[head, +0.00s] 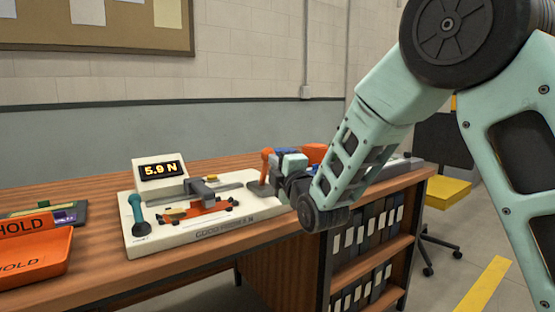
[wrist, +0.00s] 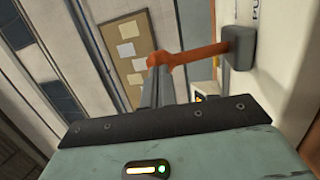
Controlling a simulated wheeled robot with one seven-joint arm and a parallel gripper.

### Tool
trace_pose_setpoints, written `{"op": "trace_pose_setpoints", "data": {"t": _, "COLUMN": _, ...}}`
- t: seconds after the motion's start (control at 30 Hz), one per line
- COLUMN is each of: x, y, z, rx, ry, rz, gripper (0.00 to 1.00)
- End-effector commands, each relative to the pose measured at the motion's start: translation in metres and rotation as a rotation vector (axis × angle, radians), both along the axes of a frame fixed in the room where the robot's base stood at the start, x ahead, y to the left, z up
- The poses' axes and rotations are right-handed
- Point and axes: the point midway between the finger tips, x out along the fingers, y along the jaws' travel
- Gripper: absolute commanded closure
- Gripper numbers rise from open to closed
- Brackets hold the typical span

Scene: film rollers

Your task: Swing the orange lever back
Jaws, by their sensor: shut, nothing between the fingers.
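The orange lever (head: 266,161) stands up at the right end of a pale test device (head: 165,243) on the wooden desk. In the wrist view the orange lever (wrist: 200,53) runs from a dark grey pivot block (wrist: 238,48) to a rounded end at the fingertips. My gripper (wrist: 160,68) is shut with nothing between its fingers. Its tips are at the lever's rounded end, and I cannot tell whether they touch. In the head view my gripper is just right of the lever, its fingertips partly hidden.
The device's display (head: 161,170) reads 5.9 N. A teal handle (head: 139,215) stands at its left, with an orange piece (head: 197,212) in its middle. An orange HOLD tray (head: 35,260) is at the desk's left. Binders (head: 360,245) fill the shelves below.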

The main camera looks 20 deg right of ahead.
Motion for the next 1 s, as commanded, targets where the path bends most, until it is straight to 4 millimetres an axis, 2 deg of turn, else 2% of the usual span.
{"op": "trace_pose_setpoints", "data": {"t": 0.03, "x": 0.003, "y": 0.001, "z": 0.013, "rx": -0.008, "ry": 0.022, "rz": 0.001, "gripper": 1.0}}
{"op": "trace_pose_setpoints", "data": {"t": 0.4, "x": 0.03, "y": 0.011, "z": 0.036, "rx": -0.093, "ry": 0.28, "rz": 0.001, "gripper": 1.0}}
{"op": "trace_pose_setpoints", "data": {"t": 0.7, "x": 0.057, "y": 0.019, "z": 0.043, "rx": -0.165, "ry": 0.501, "rz": 0.0, "gripper": 1.0}}
{"op": "trace_pose_setpoints", "data": {"t": 1.0, "x": 0.08, "y": 0.026, "z": 0.039, "rx": -0.222, "ry": 0.677, "rz": 0.0, "gripper": 1.0}}
